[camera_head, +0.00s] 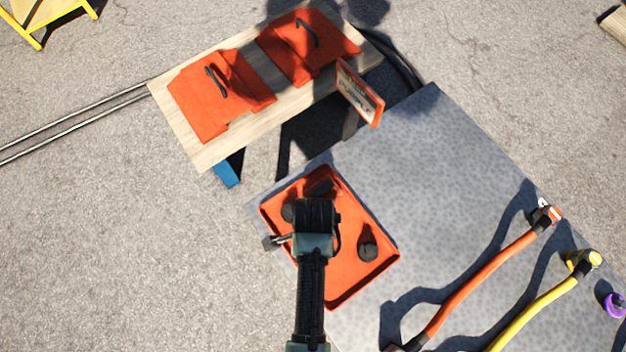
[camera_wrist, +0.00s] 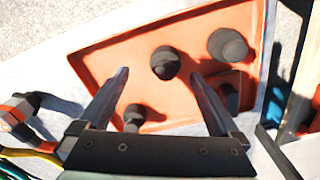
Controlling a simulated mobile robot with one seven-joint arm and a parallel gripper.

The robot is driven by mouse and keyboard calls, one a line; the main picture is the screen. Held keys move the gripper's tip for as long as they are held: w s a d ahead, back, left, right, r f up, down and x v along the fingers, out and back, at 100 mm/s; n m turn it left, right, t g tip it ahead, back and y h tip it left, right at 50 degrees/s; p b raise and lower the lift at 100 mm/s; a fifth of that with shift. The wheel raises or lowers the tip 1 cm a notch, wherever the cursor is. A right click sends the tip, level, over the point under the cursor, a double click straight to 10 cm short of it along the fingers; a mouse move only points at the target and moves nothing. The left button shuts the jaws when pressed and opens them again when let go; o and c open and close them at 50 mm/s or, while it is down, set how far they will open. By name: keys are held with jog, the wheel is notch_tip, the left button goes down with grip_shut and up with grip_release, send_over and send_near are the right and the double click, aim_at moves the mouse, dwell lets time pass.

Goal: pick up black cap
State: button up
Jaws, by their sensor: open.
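Several black caps stand in a shallow orange tray (camera_head: 345,291); the tray also shows in the wrist view (camera_wrist: 110,55). One black cap (camera_head: 367,248) is right of my arm in the head view, and another (camera_head: 321,187) is near the tray's far corner. In the wrist view, one cap (camera_wrist: 165,62) lies between the finger lines, one (camera_wrist: 228,45) is at upper right, and one (camera_wrist: 134,117) is by the left finger. My gripper (camera_wrist: 160,75) is open and empty above the tray. My wrist hides part of the tray in the head view.
The tray rests on a grey speckled table (camera_head: 440,170). An orange cable (camera_head: 470,285), a yellow cable (camera_head: 540,305) and a purple connector (camera_head: 614,305) are on the right. A wooden board (camera_head: 215,152) with orange pieces (camera_head: 210,105) and a sign (camera_head: 359,92) stand beyond.

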jog(key=f, duration=0.1)
jog(key=f+b, duration=0.1)
jog(key=f, duration=0.1)
jog(key=w+f+b, duration=0.1)
jog(key=f, duration=0.1)
jog(key=shift+f, duration=0.15)
grip_shut()
dwell(0.4)
